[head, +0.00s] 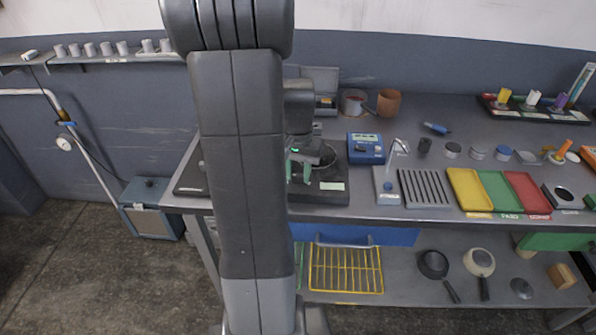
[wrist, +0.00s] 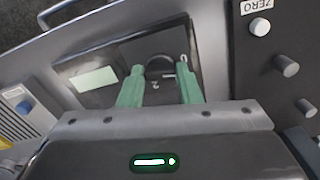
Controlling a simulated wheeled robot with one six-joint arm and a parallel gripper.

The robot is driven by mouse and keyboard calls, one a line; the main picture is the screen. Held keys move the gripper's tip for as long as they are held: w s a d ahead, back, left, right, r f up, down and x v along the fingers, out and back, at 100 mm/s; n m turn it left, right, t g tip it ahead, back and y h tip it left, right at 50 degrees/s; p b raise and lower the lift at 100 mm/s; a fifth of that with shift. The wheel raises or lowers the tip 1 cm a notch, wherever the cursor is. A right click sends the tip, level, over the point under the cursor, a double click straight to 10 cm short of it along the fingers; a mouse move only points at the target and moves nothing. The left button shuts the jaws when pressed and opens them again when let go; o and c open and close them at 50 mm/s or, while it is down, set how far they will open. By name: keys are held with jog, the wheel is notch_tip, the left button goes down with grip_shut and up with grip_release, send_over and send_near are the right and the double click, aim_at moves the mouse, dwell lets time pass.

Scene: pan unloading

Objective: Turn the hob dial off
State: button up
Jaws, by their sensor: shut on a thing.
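The hob (head: 325,196) is a black unit at the left end of the worktop, with a pale label on its front. In the wrist view the hob's dark panel (wrist: 110,55) shows the round black hob dial (wrist: 160,64) between my green fingers. My gripper (wrist: 160,72) is shut on the dial; it also shows in the head view (head: 303,168), low over the hob's front. Small white marks, one like a "2", lie by the dial. The dial's pointer is not clear. My arm hides the hob's left part in the head view.
A dark round pan (head: 327,153) is partly visible behind my gripper. A blue device (head: 366,149) stands right of the hob, then a ribbed grey tray (head: 424,188) and yellow, green and red trays. A brown pot (head: 389,102) stands behind. Below is a yellow wire rack (head: 345,270).

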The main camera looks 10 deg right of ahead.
aim_at(298, 176)
jog(key=shift+n, duration=1.1)
jog(key=o, duration=1)
notch_tip(298, 176, up, 14)
jog(key=shift+f, duration=0.1)
notch_tip(298, 176, down, 14)
jog(key=shift+r, duration=0.1)
